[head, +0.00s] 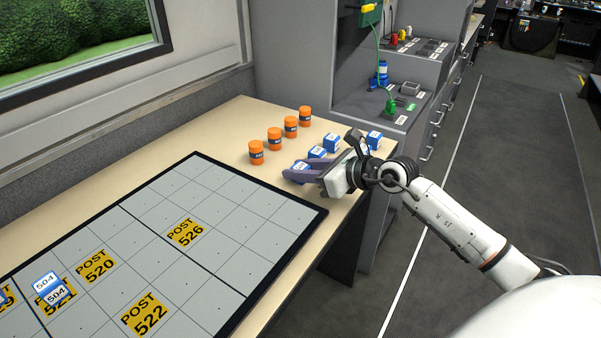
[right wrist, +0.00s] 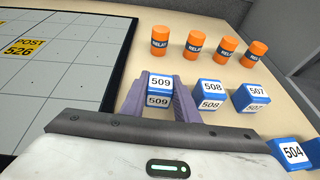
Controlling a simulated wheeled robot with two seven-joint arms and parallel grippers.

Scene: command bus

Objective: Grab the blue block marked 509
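The blue block marked 509 (right wrist: 159,92) has white labels on its top and front. It sits between the two purple fingers of my right gripper (right wrist: 160,98) in the right wrist view. The fingers lie close along its left and right sides; I cannot tell whether they touch it. In the head view the block (head: 300,165) is partly hidden by my right gripper (head: 310,170), at the table's right part. It appears to be at table level. My left gripper is not in view.
Blue blocks 508 (right wrist: 210,93) and 507 (right wrist: 250,96) stand just right of 509, with 504 (right wrist: 293,151) nearer. A row of orange relay cylinders (head: 274,137) stands behind. The grey grid board (head: 232,195) lies left, carrying another 504 block (head: 48,285). The table edge is near.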

